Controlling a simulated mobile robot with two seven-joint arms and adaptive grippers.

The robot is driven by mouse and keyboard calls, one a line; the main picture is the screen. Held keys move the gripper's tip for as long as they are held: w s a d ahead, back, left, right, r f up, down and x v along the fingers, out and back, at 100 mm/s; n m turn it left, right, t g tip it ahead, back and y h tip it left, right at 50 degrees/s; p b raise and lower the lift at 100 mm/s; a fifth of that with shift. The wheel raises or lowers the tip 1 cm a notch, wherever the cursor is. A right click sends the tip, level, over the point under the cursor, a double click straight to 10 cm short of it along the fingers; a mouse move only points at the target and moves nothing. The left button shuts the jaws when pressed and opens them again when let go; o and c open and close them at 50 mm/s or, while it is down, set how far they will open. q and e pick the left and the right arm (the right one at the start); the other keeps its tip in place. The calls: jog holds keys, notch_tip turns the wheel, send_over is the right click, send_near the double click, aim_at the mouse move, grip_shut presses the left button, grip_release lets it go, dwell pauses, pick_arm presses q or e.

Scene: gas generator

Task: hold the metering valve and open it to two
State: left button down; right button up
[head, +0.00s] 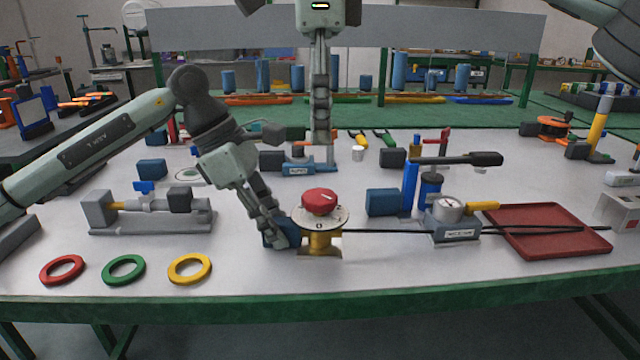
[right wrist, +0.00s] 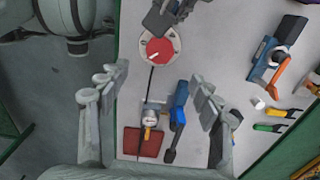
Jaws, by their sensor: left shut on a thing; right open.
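The metering valve has a red knob (head: 320,201) on a pale round dial plate (head: 338,217) above a brass body (head: 320,243). A dark blue block (head: 272,238) sits at its left side. My left gripper (head: 279,234) is shut on this block beside the brass body. My right gripper (head: 322,150) points down, open and empty, and appears above and behind the knob. In the right wrist view, the knob (right wrist: 158,50) lies ahead of the open fingers (right wrist: 158,88), not between them. A white mark shows on the knob; the dial's figures are too small to read.
A black hose (head: 390,231) runs right from the valve to a gauge block (head: 450,225) by a red tray (head: 545,230). Red, green (head: 124,269) and yellow rings lie front left. A grey fixture (head: 150,215) stands left. A blue-grey tool (head: 310,166) lies behind the valve.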

aim_at(320, 195)
notch_tip(320, 195, down, 10)
jog(key=shift+f, duration=0.2)
jog(key=c, duration=1.2)
